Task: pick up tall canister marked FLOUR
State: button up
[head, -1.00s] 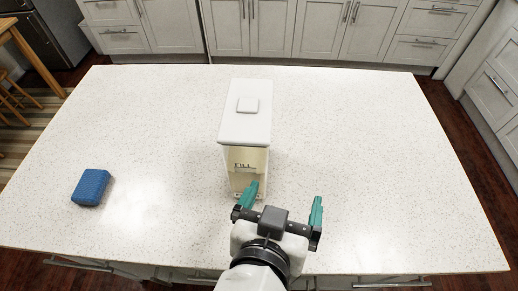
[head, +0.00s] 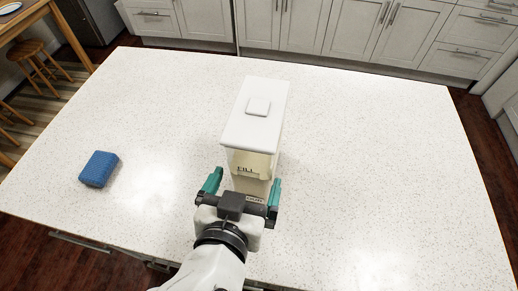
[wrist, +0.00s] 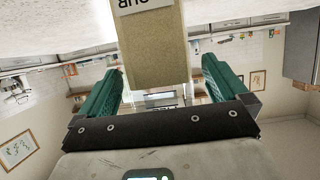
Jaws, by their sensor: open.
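The tall canister (head: 262,105) stands upright on the white countertop, with a white lid and square knob and a cream body. Dark lettering on its front is only partly readable in the head view. In the wrist view, which looks upside down, the canister (wrist: 154,50) hangs from the top with a pale label showing part of a word. My gripper (head: 245,181) is open, its teal fingers spread left and right at the canister's lower front. In the wrist view the gripper (wrist: 160,75) has a finger on each side of the canister, with gaps. My gripper hides the canister's base.
A blue block-like object (head: 98,169) lies on the countertop (head: 370,150) at the left, well apart from the canister. The counter is clear to the right of and behind the canister. Grey cabinets (head: 300,25) stand beyond the far edge.

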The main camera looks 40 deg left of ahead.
jog(key=shift+p+x, duration=0.45)
jog(key=shift+x, duration=2.15)
jog(key=shift+w+d+r, duration=0.1)
jog(key=shift+d+r, duration=0.05)
jog(key=c, duration=1.6)
jog(key=shift+r, duration=0.2)
